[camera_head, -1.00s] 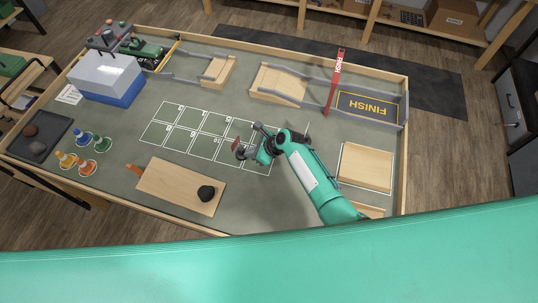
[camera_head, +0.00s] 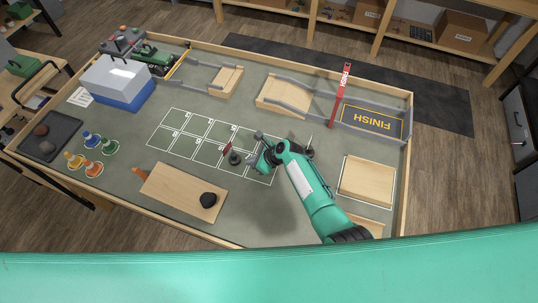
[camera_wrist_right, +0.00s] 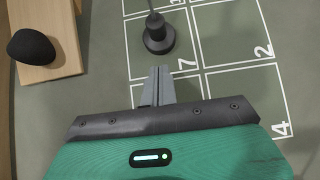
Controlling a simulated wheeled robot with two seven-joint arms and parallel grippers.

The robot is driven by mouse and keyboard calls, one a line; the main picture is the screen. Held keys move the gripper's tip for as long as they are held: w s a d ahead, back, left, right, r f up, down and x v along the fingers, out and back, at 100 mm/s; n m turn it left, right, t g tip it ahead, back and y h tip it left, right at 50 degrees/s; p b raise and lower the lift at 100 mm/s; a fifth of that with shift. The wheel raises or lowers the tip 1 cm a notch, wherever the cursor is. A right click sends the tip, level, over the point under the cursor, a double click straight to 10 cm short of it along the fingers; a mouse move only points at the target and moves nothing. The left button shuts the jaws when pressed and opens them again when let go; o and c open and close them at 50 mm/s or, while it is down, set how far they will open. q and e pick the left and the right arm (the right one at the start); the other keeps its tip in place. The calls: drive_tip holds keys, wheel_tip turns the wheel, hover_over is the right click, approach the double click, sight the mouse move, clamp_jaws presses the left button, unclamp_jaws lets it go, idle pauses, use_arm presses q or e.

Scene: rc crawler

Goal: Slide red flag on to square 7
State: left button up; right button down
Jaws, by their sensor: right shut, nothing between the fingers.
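The red flag (camera_head: 228,148) stands upright on a round dark base (camera_head: 235,158) on the marked grid. In the right wrist view, the flag's base (camera_wrist_right: 158,38) and lower pole show at the top; the base lies inside the square labelled 7 (camera_wrist_right: 185,64), clear of its lines. The red cloth is out of that view. My right gripper (camera_head: 252,163) is low over the grid, just right of the base. Its fingers (camera_wrist_right: 162,72) are shut and empty, pointing toward the base with a small gap. My left gripper is not in view.
A wooden board (camera_head: 168,195) with a dark rock (camera_head: 208,199) lies in front of the grid. Coloured cones (camera_head: 90,141) stand at left. Ramps (camera_head: 282,98), a red post (camera_head: 343,92) and a FINISH pad (camera_head: 372,121) are behind. Grid squares left of the flag are clear.

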drive_tip(key=v, duration=0.4)
drive_tip(key=shift+s+d+b, duration=0.15)
drive_tip(key=shift+d+b, duration=0.15)
drive_tip(key=shift+d, duration=0.1)
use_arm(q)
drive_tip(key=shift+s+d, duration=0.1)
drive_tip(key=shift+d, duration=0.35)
use_arm(e)
drive_tip(key=shift+v, duration=2.95)
